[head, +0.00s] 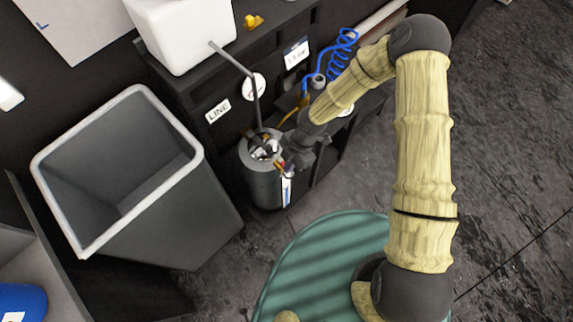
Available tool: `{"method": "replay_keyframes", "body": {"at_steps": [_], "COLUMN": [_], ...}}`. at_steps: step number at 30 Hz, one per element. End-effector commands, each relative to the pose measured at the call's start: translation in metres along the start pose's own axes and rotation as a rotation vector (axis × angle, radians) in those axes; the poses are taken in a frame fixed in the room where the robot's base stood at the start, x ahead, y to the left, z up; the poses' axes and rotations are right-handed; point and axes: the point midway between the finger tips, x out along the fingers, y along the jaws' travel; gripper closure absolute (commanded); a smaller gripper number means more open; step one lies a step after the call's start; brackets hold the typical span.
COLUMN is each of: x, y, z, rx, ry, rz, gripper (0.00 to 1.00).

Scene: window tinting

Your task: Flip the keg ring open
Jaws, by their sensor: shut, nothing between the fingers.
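The keg (262,186) is a dark grey cylinder standing upright against the black bench, below the LINE label. Its top (262,148) carries pale and metallic fittings, too small to tell apart, and I cannot make out the ring or its position. My gripper (284,169) is at the right side of the keg's top, with its fingers shut and empty. Small red and yellow parts show by the fingertips. I cannot tell whether the fingers touch the keg.
A large grey bin (190,215) with a pale rim stands left of the keg. A white tank (185,32) sits on the bench above, and a grey pipe (253,88) runs down to the keg. A blue coiled hose (340,55) hangs behind my arm. Dark floor at right is clear.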

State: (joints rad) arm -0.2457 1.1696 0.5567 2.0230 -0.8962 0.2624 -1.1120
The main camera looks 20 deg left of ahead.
Motion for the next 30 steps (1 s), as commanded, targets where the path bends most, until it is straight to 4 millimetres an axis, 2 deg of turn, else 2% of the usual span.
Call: {"method": "replay_keyframes", "body": {"at_steps": [1, 3, 9, 30], "x": [-0.012, -0.02, -0.035, -0.036], "y": [-0.001, -0.001, -0.002, -0.002], "z": [-0.002, -0.003, -0.004, -0.003], "rx": [0.002, 0.001, -0.001, -0.001], "ry": [0.0, 0.0, 0.0, -0.002], "rz": [0.001, 0.0, 0.0, -0.001], "gripper": [1.0, 1.0, 1.0, 1.0]}}
